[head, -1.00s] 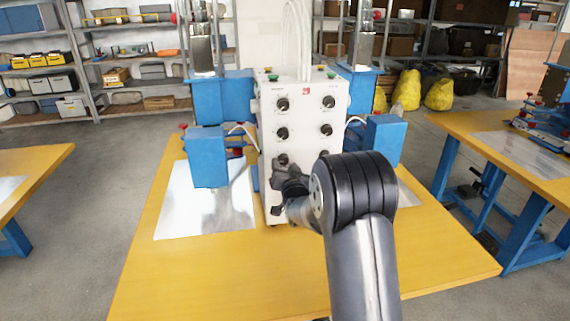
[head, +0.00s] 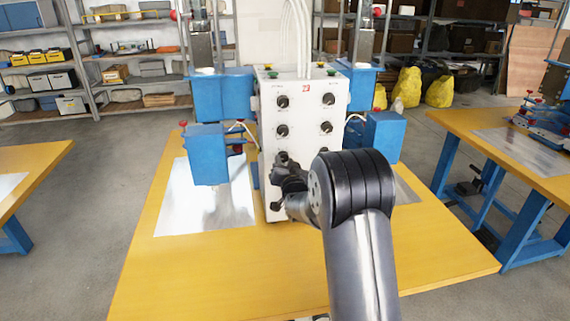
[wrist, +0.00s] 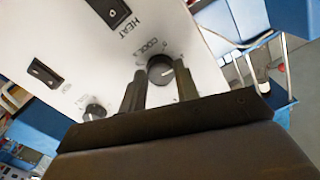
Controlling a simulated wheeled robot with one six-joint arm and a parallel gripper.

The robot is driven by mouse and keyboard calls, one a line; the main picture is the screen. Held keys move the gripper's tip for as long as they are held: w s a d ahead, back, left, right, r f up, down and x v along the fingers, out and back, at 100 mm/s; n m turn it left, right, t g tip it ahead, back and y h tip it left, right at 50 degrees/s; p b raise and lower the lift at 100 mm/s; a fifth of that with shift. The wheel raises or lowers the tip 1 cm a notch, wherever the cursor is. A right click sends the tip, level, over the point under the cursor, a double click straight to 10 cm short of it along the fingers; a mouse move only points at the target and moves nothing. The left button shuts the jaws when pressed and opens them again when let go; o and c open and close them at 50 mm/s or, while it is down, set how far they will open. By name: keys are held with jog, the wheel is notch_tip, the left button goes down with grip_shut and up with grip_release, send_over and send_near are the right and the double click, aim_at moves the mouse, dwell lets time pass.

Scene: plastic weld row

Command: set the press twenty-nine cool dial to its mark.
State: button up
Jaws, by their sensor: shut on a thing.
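The white control box (head: 305,110) stands on the yellow table, with black dials in two columns on its front. In the wrist view, a round black dial (wrist: 160,69) with a pale pointer line sits between my fingertips, beside the printed word COOL. My gripper (wrist: 158,82) is shut on this dial, one finger on each side. In the head view, my gripper (head: 282,168) is at the lower left column of the box, and my arm hides the lower right part.
Another dial (wrist: 95,112) and a black rocker switch (wrist: 45,73) are close by in the wrist view. Blue press parts (head: 207,155) flank the box. A shiny metal sheet (head: 200,205) lies on the table (head: 220,275), whose front is clear.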

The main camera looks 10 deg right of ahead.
jog(key=shift+f+b, duration=0.15)
jog(key=shift+b, duration=0.4)
jog(key=shift+f+n+b, duration=0.1)
jog(key=shift+n+b, duration=0.6)
jog(key=shift+b, duration=0.25)
jog(key=n+b, duration=0.2)
jog(key=b, duration=0.2)
jog(key=shift+f, duration=0.1)
jog(key=n+b, duration=0.3)
jog(key=b, duration=0.1)
jog(key=shift+d+n, duration=0.1)
jog(key=shift+n, duration=0.3)
jog(key=shift+r+n+b, duration=0.2)
jog(key=shift+n+b, duration=0.6)
jog(key=shift+n, duration=0.05)
jog(key=shift+r+n+b, duration=0.15)
jog(key=shift+n+b, duration=0.6)
jog(key=shift+n, duration=0.1)
jog(key=shift+r, duration=0.1)
jog(key=o, duration=1)
jog(key=shift+c, duration=0.2)
jog(key=shift+s, duration=0.1)
